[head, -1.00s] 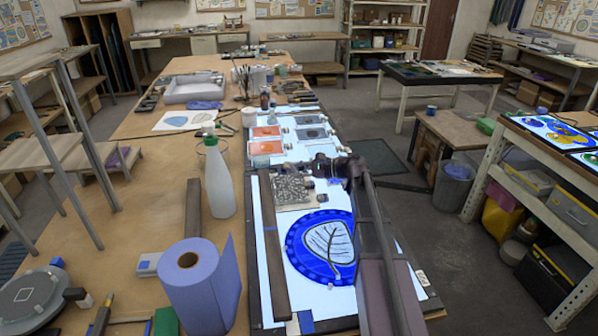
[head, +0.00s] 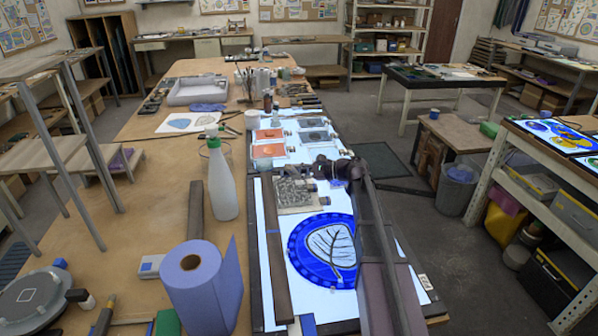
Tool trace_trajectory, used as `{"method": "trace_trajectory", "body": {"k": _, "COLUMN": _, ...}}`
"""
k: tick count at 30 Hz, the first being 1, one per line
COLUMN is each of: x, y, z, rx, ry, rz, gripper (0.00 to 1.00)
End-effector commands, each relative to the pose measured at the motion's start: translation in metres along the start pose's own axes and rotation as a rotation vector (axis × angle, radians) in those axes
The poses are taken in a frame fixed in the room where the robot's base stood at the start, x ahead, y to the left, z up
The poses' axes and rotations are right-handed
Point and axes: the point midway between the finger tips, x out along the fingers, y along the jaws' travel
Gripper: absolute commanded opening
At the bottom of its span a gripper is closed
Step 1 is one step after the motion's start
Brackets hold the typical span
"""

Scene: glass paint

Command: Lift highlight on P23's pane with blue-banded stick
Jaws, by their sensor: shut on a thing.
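A round blue pane (head: 306,274) with a pale, dark-veined leaf lies on the lit white table at centre right in the head view. Its right edge is hidden behind my arm. No label reading P23 can be read. My gripper (head: 326,169) is small and dark, beyond the pane's far edge and apart from it in the picture. It is shut on a thin thing that is mostly hidden. A small blue patch (head: 338,184) shows just below the gripper, consistent with a blue-banded stick; its tip cannot be made out.
A grey patterned plate (head: 293,193) lies beyond the pane. A long brown bar (head: 276,270) runs along its left. Orange and grey tiles lie farther back.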

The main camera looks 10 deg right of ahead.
Motion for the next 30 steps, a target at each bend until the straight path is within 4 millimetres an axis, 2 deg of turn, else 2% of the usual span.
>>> {"method": "trace_trajectory", "body": {"k": 15, "x": -0.005, "y": 0.013, "z": 0.01, "rx": 0.001, "ry": 0.0, "rz": 0.001, "gripper": 0.0}}
{"method": "trace_trajectory", "body": {"k": 30, "x": -0.006, "y": 0.01, "z": 0.014, "rx": 0.0, "ry": -0.001, "rz": 0.001, "gripper": 0.0}}
